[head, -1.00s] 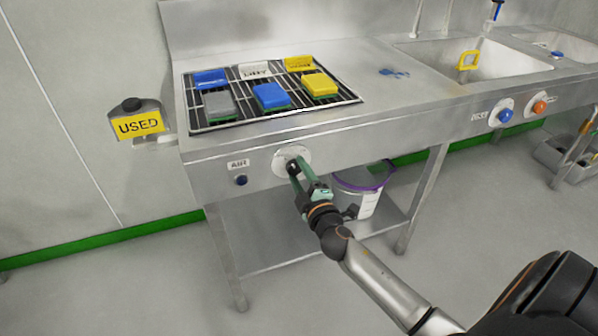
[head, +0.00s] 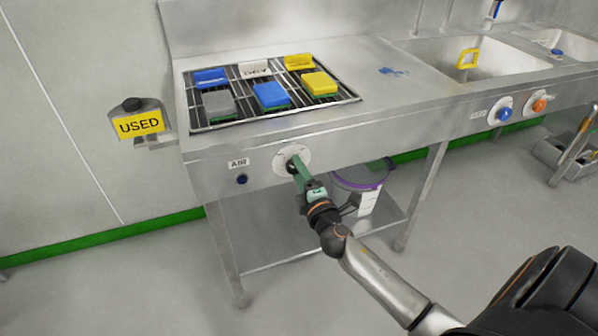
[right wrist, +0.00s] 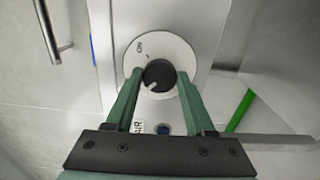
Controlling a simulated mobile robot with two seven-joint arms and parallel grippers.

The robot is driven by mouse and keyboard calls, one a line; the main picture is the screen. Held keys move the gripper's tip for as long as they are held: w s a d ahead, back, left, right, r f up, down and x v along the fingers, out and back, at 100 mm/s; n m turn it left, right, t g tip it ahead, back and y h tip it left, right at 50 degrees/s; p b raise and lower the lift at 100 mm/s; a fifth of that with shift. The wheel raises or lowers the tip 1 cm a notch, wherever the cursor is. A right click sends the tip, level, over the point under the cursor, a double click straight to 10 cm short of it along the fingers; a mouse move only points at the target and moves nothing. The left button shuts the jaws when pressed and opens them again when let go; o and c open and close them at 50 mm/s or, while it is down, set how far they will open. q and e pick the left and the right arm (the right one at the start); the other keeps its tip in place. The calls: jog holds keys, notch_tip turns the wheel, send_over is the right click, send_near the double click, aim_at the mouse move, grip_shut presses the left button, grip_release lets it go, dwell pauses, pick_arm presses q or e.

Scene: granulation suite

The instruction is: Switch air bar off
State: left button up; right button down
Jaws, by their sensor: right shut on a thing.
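The air knob (right wrist: 158,75) is a small black knob on a white round dial (head: 304,155) on the sink unit's front panel. My right gripper (head: 295,166) is shut on the knob, one finger on each side in the right wrist view. The knob's white pointer mark faces lower left in the right wrist view, apart from the ON mark (right wrist: 140,47) at upper left. The AIR label (head: 238,163) and a dark blue round indicator (head: 242,179) sit left of the dial in the head view. My left gripper is not in view.
A rack (head: 350,97) with several coloured blocks stands on the bench. A blue knob (head: 504,114) and an orange knob (head: 539,105) are farther right. A purple-rimmed tub (head: 372,186) stands on the lower shelf.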

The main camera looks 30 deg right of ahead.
jog(key=shift+c, duration=1.3)
grip_release()
jog(key=shift+s, duration=0.1)
jog(key=b+v, duration=0.1)
jog(key=v, duration=1.1)
jog(key=shift+s, duration=0.2)
jog(key=shift+f, duration=0.1)
